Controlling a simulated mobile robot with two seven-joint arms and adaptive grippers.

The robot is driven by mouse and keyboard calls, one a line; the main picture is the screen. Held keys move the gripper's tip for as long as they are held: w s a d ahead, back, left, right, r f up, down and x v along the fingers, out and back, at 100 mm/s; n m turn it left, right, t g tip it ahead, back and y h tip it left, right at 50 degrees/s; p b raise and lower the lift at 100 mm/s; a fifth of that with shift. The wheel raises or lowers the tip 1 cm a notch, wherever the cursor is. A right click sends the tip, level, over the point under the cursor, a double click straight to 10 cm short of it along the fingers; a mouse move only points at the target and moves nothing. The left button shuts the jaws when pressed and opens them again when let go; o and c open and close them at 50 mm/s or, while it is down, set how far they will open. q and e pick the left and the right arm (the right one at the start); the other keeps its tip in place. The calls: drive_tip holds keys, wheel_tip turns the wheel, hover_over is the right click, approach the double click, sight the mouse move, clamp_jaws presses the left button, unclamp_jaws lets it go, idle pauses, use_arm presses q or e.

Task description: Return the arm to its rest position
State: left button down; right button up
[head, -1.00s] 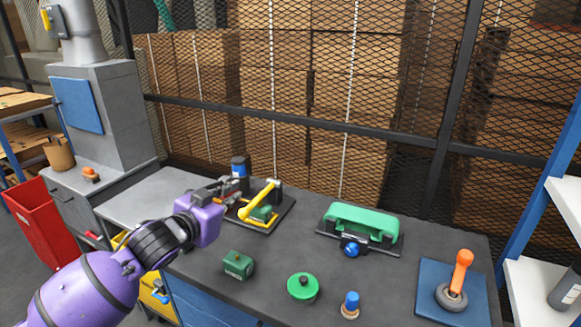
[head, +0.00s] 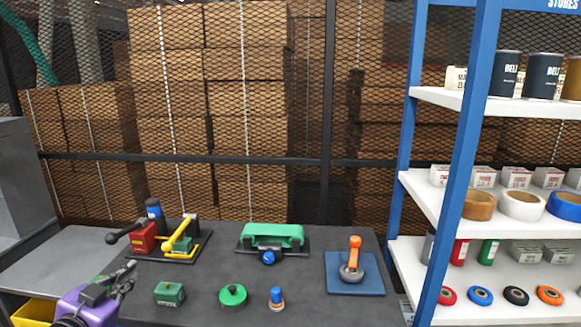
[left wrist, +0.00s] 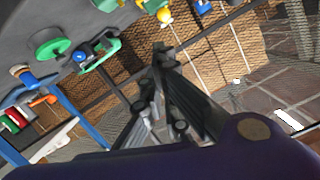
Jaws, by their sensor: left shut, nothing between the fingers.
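My left gripper (head: 126,272) with its purple wrist is low at the left of the head view, over the left front part of the dark bench. It is shut and empty. In the left wrist view its closed fingers (left wrist: 160,55) reach up the middle, with the bench items beyond and apart from them. My right gripper shows in neither view.
The bench (head: 205,303) holds a red and yellow lever fixture (head: 143,237), a green block (head: 169,293), a green knob (head: 233,296), a blue-topped peg (head: 276,299), a green-handled device (head: 272,236) and an orange joystick (head: 355,250). A blue-framed shelf (head: 404,150) stands at right.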

use_arm(q)
drive_tip(key=s+d+f+g, duration=0.2)
drive_tip(key=s+f, duration=0.3)
drive_tip(key=f, duration=0.5)
drive_tip(key=s+d+f+g, duration=0.1)
drive_tip(key=s+d+f, duration=0.3)
drive_tip(key=f, duration=0.6)
drive_tip(key=s+d+f+n+g, duration=0.1)
drive_tip(key=s+d+f, duration=0.2)
drive_tip(key=s+f, duration=0.2)
drive_tip(key=s+d+f+n+g+p, duration=0.1)
drive_tip(key=s+d+f, duration=0.3)
drive_tip(key=s, duration=0.8)
drive_tip(key=s+d+f+n+g, duration=0.2)
drive_tip(key=s+f, duration=0.4)
drive_tip(key=s, duration=0.3)
drive_tip(key=shift+d+f+p, duration=0.3)
drive_tip(key=shift+d, duration=0.35)
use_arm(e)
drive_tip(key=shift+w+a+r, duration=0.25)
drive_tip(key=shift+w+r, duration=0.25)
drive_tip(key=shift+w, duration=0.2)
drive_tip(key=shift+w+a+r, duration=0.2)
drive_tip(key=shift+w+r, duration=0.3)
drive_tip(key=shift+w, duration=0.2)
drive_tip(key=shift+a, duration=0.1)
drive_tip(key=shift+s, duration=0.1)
